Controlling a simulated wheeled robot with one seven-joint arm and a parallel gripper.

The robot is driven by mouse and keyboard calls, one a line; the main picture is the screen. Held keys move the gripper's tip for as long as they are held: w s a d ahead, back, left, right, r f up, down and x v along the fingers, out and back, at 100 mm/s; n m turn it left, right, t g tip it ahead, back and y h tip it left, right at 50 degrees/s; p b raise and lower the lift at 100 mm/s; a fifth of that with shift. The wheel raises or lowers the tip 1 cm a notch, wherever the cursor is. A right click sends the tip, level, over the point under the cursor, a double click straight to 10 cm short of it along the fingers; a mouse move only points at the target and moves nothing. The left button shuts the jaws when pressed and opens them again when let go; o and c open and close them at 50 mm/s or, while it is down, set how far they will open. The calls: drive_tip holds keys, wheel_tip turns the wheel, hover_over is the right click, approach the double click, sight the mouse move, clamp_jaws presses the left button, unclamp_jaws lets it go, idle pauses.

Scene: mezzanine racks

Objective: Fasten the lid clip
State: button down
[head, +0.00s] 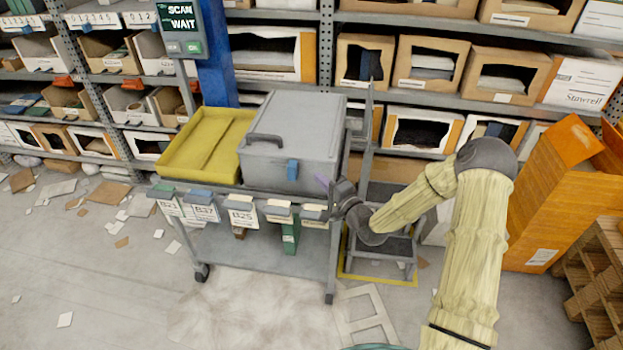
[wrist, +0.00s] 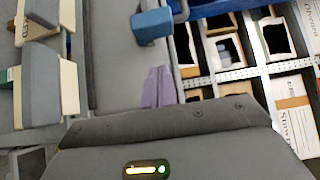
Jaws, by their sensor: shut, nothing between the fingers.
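A grey lidded box (head: 265,172) stands on a grey cart. Its lid (head: 300,115) lies down over it, with a dark handle (head: 265,140) at the left. The blue lid clip (head: 293,170) is on the box's front face near the lid edge; I cannot tell whether it is latched. In the wrist view the clip (wrist: 152,25) shows at the top, beyond my fingers. My gripper (head: 321,181) is to the right of the clip, in front of the box and apart from the clip. Its purple fingers (wrist: 158,88) are shut and empty.
A yellow tray (head: 205,150) sits left of the box on the cart (head: 250,262). Labelled small bins (head: 241,212) hang along the cart's front edge. A step ladder (head: 385,245) stands close on the right, with an orange carton (head: 560,200) beyond. Scraps litter the floor at left.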

drive_tip(key=v, duration=0.9)
drive_tip(key=shift+b, duration=0.35)
drive_tip(key=shift+s+a, duration=0.1)
drive_tip(key=s+d+n+g+h, duration=0.5)
drive_tip(key=s+n+g+h, duration=0.2)
drive_tip(key=n+g+h, duration=0.15)
drive_tip(key=s+d+r+n+g+h, duration=0.1)
drive_tip(key=s+r+g, duration=0.15)
drive_tip(key=s, duration=0.45)
drive_tip(key=s+r+n+g+h, duration=0.1)
drive_tip(key=s+r+n, duration=0.1)
drive_tip(key=s+r, duration=0.35)
drive_tip(key=w+p+v, duration=0.1)
drive_tip(key=p+v, duration=0.9)
drive_tip(key=p, duration=0.2)
drive_tip(key=shift+d+r, duration=0.4)
